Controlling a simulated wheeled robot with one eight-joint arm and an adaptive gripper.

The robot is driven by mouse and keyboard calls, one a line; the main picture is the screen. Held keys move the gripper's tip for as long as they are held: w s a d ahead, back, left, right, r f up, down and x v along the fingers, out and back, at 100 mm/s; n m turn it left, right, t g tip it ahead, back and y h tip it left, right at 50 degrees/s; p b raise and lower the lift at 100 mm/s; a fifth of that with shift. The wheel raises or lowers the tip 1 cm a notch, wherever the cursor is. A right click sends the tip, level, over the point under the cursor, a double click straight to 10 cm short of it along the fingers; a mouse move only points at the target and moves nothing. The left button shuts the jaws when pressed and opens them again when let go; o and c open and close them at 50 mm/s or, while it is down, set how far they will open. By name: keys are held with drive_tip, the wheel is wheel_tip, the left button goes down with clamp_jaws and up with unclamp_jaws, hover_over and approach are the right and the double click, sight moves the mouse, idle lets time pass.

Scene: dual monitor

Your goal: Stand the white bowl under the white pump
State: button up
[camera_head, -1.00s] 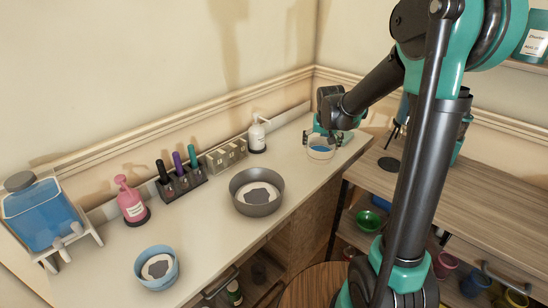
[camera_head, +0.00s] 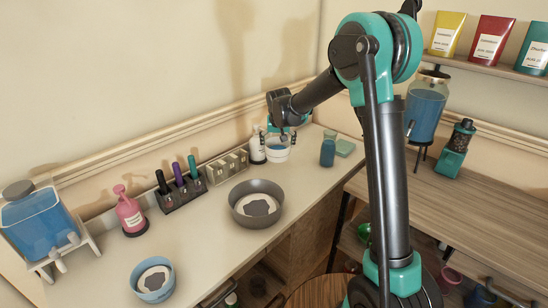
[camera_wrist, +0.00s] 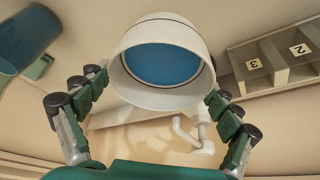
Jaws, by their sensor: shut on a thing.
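The white bowl (camera_head: 277,156), blue inside, is in my gripper (camera_head: 278,138) at the back of the counter. In the wrist view the bowl (camera_wrist: 133,37) faces the camera, with fingers on both sides. The wrist view shows my gripper (camera_wrist: 157,88) shut around it. The white pump (camera_head: 257,150) is a white bottle with a dark base, upright just left of the bowl in the head view. In the wrist view the white pump's head and spout (camera_wrist: 198,132) show past the bowl's rim. I cannot tell whether the bowl touches the counter.
A numbered divided box (camera_head: 227,166) stands left of the pump, beyond it a rack of bottles (camera_head: 180,188) and a pink pump (camera_head: 130,213). A grey bowl (camera_head: 257,205) sits in front.

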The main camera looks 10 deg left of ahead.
sight(275, 147)
drive_tip(key=shift+w+a, duration=0.6)
drive_tip(key=shift+a, duration=0.25)
wheel_tip(275, 147, down, 2)
drive_tip(key=shift+d+f, duration=0.15)
drive_tip(key=shift+f, duration=2.35)
drive_tip(key=shift+f, duration=0.1)
drive_tip(key=o, duration=1.3)
drive_tip(key=v, duration=1.2)
